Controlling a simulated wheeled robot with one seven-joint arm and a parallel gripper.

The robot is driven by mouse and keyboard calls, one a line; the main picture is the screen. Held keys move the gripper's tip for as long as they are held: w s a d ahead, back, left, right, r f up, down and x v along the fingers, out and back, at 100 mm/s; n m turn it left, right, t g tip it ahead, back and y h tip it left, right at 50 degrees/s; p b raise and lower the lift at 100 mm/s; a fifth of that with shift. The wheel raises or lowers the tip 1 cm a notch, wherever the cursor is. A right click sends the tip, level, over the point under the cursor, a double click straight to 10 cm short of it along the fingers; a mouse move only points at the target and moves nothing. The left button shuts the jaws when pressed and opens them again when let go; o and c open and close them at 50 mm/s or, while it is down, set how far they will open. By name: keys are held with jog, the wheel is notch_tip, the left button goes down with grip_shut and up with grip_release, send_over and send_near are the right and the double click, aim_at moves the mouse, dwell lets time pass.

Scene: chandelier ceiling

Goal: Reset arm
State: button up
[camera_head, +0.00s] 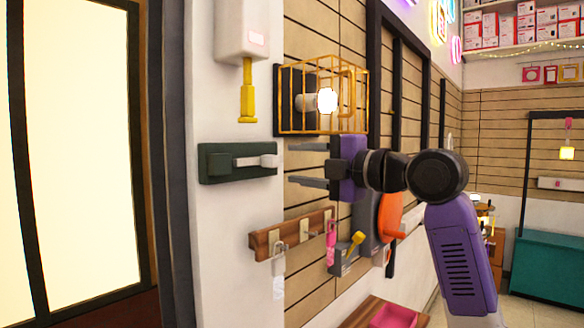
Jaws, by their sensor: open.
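My gripper (308,165) is in front of the slatted wall, its two dark fingers apart and pointing left. Nothing is between the fingers. My purple and black arm reaches up from the lower right and bends at a black joint, so the forearm lies roughly level. The gripper is just below a yellow wire cage (345,98) with a lit bulb (327,100) on the wall. It is right of a green panel with a white lever (262,160). My arm hides part of the wall behind it.
A wooden hook rack (268,242) with a padlock (279,262) hangs below my gripper. An orange disc (391,215) and a small yellow-handled switch (352,244) are beside it. A white box with a yellow handle (247,103) hangs upper left. A teal cabinet (550,262) stands far right.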

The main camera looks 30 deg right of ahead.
dwell(0.4)
notch_tip(320, 180, down, 11)
jog(key=w+a+m+t, duration=0.1)
jog(key=m, duration=0.4)
jog(key=s+a+f+m+h, duration=0.2)
jog(key=s+f+m, duration=0.2)
jog(key=f, duration=0.6)
jog(key=s+a+f+m+h, duration=0.15)
jog(key=s+f+m, duration=0.3)
jog(key=f, duration=0.55)
jog(key=s+a+f+m+h, duration=0.2)
jog(key=s+f+m, duration=0.25)
jog(key=f, duration=0.55)
jog(key=s+a+f+m+g+h, duration=0.1)
jog(key=s+f+m, duration=0.1)
jog(key=s+f, duration=0.5)
jog(key=s+a+f+m+g+h, duration=0.1)
jog(key=s+f, duration=0.1)
jog(key=s, duration=1)
jog(key=s+r+m, duration=0.1)
jog(key=s+r, duration=0.1)
jog(key=s, duration=1.6)
jog(key=shift+a+r+g+y, duration=0.2)
jog(key=shift+a+g+y, duration=0.15)
jog(key=shift+a+g, duration=0.1)
